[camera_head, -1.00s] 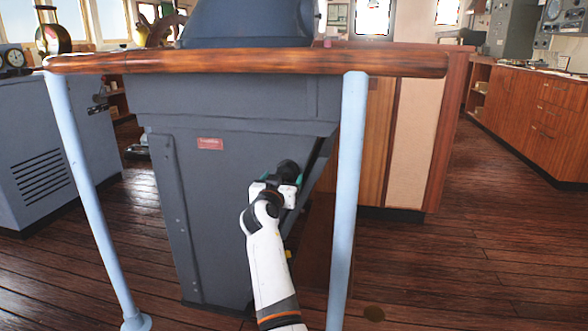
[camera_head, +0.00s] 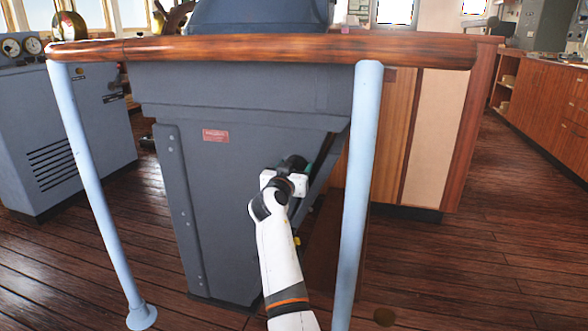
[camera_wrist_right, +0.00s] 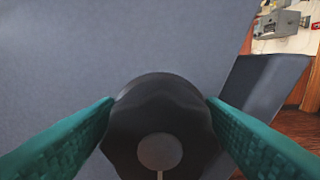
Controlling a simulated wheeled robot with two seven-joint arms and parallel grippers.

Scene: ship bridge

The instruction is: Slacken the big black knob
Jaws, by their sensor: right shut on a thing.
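The big black knob (camera_wrist_right: 160,125) has a lobed rim and a grey round centre with a light line below it. In the right wrist view it sits between the two green finger pads of my right gripper (camera_wrist_right: 160,112), which touch it on both sides. In the head view the knob (camera_head: 294,163) shows only in part at the right edge of the grey console (camera_head: 225,200), above my white right wrist. My right gripper (camera_head: 300,172) is mostly hidden there by the wrist. My left gripper is not in view.
A wooden handrail (camera_head: 260,48) on light blue posts (camera_head: 356,200) stands in front of the console. My right arm reaches between the posts, close to the right one. Wooden cabinets (camera_head: 545,105) stand at the right. The plank floor (camera_head: 470,270) is clear at the right.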

